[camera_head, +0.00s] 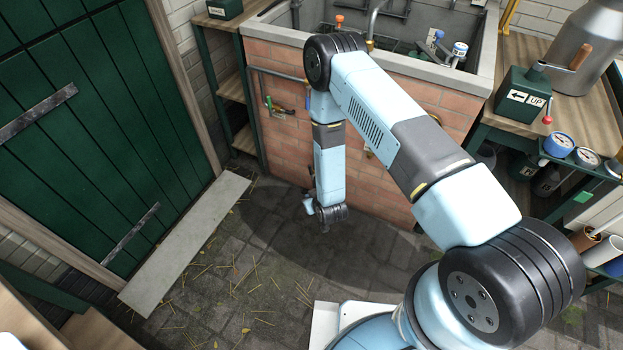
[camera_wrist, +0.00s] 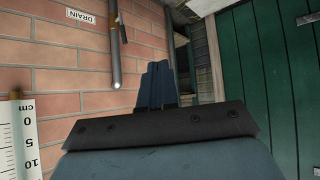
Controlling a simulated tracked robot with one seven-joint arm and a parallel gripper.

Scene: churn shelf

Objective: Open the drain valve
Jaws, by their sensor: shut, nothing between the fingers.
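In the wrist view, a white DRAIN label (camera_wrist: 80,16) sits on the brick wall. Beside it a grey pipe (camera_wrist: 115,50) runs along the wall and stops at a bright end. A thin dark piece with an orange part (camera_wrist: 123,30) lies against this pipe; I cannot tell whether it is the valve's lever. My gripper (camera_wrist: 158,72) is shut and empty, apart from the pipe. Its fingers do not show clearly in the head view.
The brick basin (camera_head: 272,62) stands behind my arm, with a shelf at its left and a bench with gauges (camera_head: 560,145) at its right. A green door (camera_head: 90,130) is at the left. A centimetre scale (camera_wrist: 20,140) shows in the wrist view.

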